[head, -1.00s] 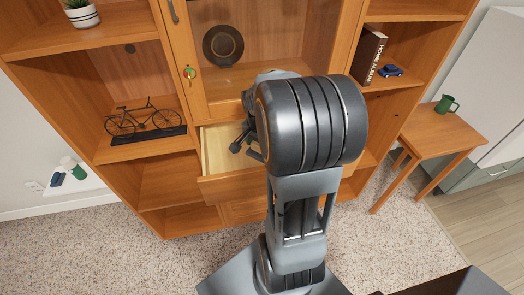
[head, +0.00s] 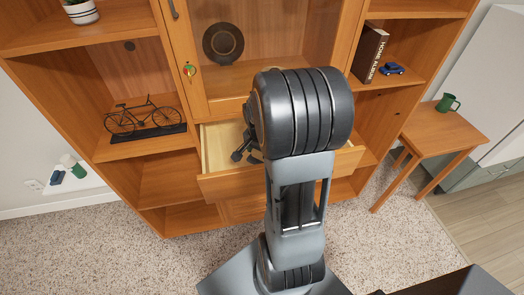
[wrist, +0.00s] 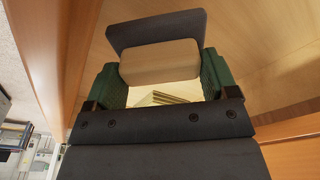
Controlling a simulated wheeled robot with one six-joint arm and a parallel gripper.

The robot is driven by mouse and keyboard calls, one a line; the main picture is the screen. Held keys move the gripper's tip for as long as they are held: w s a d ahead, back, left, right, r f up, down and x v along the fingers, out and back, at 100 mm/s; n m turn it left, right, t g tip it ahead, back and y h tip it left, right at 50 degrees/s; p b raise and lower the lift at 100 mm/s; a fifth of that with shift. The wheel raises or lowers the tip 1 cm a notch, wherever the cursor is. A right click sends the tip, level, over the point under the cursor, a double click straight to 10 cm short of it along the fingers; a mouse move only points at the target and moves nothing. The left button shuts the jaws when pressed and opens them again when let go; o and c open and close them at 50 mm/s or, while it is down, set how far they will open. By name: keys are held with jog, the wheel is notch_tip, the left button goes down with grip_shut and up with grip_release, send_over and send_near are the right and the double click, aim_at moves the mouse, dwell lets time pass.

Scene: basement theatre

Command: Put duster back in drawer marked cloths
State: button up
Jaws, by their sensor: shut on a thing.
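An open wooden drawer (head: 226,186) sticks out of the cabinet below the glass door. No marking on its front can be read. My gripper (head: 243,152) is over the left part of the drawer opening, partly hidden behind my arm. In the wrist view my gripper (wrist: 158,80) has its green fingers shut on the duster (wrist: 159,62), a pale wooden block with a dark grey pad. The duster cannot be made out in the head view. Pale surfaces with a few stripes show below it in the wrist view; I cannot tell what they are.
The wooden cabinet (head: 170,185) holds a model bicycle (head: 145,120), a dark plate (head: 223,43), a book (head: 369,54) and a blue toy car (head: 391,68). A small table (head: 440,137) with a green mug (head: 447,102) stands at right. The carpet in front is clear.

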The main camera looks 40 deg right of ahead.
jog(key=o, duration=0.8)
jog(key=shift+f, duration=0.1)
jog(key=shift+c, duration=0.2)
notch_tip(320, 180, up, 11)
jog(key=a, duration=0.1)
jog(key=s+a+r+n+t, duration=0.1)
jog(key=s+a+n+t, duration=0.1)
jog(key=a+n, duration=0.5)
jog(key=s+a+r+n+t+y, duration=0.1)
jog(key=s+a+n, duration=0.3)
jog(key=a+n, duration=0.3)
jog(key=a, duration=0.2)
jog(key=shift+s+a+r+t+p, duration=0.3)
jog(key=shift+r+t+p, duration=0.1)
